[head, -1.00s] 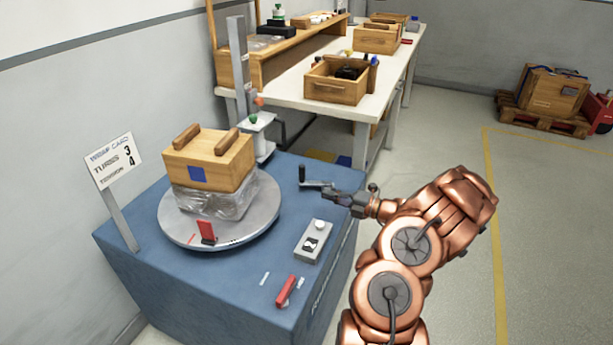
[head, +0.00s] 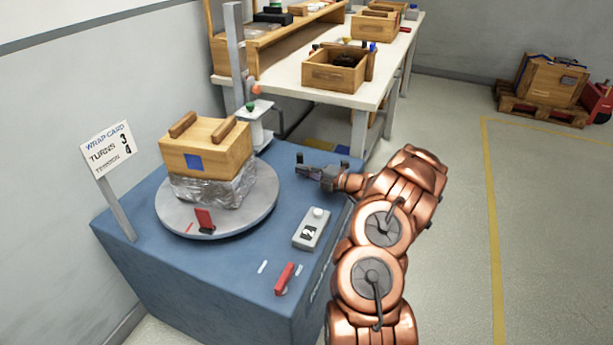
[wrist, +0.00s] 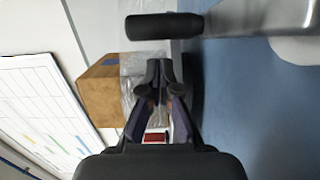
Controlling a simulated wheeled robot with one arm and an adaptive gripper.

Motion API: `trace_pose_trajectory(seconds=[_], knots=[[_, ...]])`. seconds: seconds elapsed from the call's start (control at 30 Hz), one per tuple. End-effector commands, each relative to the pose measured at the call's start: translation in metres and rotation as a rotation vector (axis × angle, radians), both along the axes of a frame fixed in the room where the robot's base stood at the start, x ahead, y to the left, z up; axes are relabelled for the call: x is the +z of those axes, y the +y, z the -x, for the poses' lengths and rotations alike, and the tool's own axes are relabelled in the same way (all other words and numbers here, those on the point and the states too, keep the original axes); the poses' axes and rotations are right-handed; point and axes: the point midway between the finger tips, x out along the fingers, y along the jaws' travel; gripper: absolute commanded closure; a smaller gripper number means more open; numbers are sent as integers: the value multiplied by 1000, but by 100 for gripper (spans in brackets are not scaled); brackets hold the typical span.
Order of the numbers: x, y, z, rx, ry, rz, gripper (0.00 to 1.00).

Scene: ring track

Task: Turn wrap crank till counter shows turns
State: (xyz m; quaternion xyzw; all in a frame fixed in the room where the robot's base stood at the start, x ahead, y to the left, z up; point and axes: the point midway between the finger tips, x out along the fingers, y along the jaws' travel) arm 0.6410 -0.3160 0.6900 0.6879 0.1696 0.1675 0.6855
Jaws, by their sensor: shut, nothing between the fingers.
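The blue wrapping machine (head: 130,240) carries a round turntable (head: 235,213) with a film-wrapped wooden crate (head: 215,150). The counter box (head: 311,230) on its top appears to read 2. The card (head: 108,148) reads turns 3, tension 4. The crank (head: 300,163) is at the machine's right rear, partly hidden by my gripper (head: 312,172). In the wrist view the crank's black handle (wrist: 165,27) lies across the top, on a grey arm (wrist: 250,18). My gripper (wrist: 160,100) is shut and empty, its fingers below the handle in the picture and not around it.
A red lever (head: 285,278) sits at the machine's front edge, and a red marker (head: 204,220) is on the turntable. A grey mast (head: 235,60) stands behind. A white workbench (head: 290,84) with wooden boxes is at the back. The floor at right is open.

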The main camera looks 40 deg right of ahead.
Motion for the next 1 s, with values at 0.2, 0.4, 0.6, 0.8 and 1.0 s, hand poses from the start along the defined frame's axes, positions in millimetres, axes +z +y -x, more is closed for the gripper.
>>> trace_pose_trajectory(seconds=[0.2,0.4,0.6,0.8,1.0], knots=[[1,-9,-8,2,-1,0,100],[1,-11,-10,1,-1,0,100],[1,-11,-10,1,-1,0,100],[2,-12,-13,-28,-1,1,100],[3,-15,-20,-119,-5,0,100]])
